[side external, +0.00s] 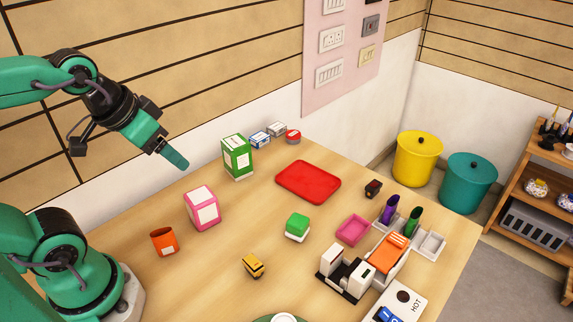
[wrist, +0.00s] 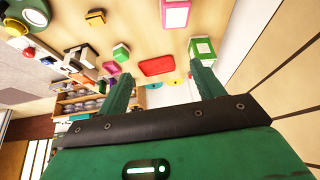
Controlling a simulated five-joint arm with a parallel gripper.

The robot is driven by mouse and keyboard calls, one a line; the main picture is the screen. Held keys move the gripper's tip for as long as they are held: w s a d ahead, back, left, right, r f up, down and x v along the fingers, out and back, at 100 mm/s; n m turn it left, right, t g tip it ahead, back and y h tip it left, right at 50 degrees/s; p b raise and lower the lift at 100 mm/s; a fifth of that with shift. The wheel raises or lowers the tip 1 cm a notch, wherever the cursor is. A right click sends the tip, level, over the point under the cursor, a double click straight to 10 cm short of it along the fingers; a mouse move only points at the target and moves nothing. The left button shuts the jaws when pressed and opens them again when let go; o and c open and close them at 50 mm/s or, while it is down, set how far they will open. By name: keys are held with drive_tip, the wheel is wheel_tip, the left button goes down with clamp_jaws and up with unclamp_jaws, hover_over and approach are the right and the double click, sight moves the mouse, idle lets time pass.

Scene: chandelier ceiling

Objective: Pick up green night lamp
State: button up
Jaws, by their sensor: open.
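A small block-like object with a green top and white base (side external: 297,226), probably the night lamp, stands upright on the table near the middle. It also shows in the wrist view (wrist: 121,52), close to the tip of the left-hand finger in the picture but well beyond it. My gripper (side external: 174,157) is raised in the air at the left, above and behind the pink box, far from the lamp. In the wrist view its two green fingers (wrist: 160,78) are spread apart with nothing between them held.
A pink-and-white box (side external: 202,209), orange cup (side external: 164,241) and yellow toy (side external: 253,265) stand left of the lamp. A red tray (side external: 308,182) and green box (side external: 237,156) lie behind. Bare table surrounds the lamp.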

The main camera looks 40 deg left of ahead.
drive_tip(key=shift+w, duration=0.1)
drive_tip(key=n+g, duration=0.3)
drive_tip(key=g, duration=0.2)
hover_over(298, 220)
drive_tip(key=f, duration=1)
drive_tip(key=a+f, duration=0.1)
drive_tip(key=f, duration=0.4)
drive_tip(key=shift+f, duration=0.2)
drive_tip(key=shift+w+d+f+g, duration=0.1)
drive_tip(key=shift+d+f+g, duration=0.25)
drive_tip(key=shift+f, duration=0.15)
drive_tip(key=shift+d+f, duration=0.1)
drive_tip(key=shift+f, duration=3.8)
drive_tip(key=c, duration=1.1)
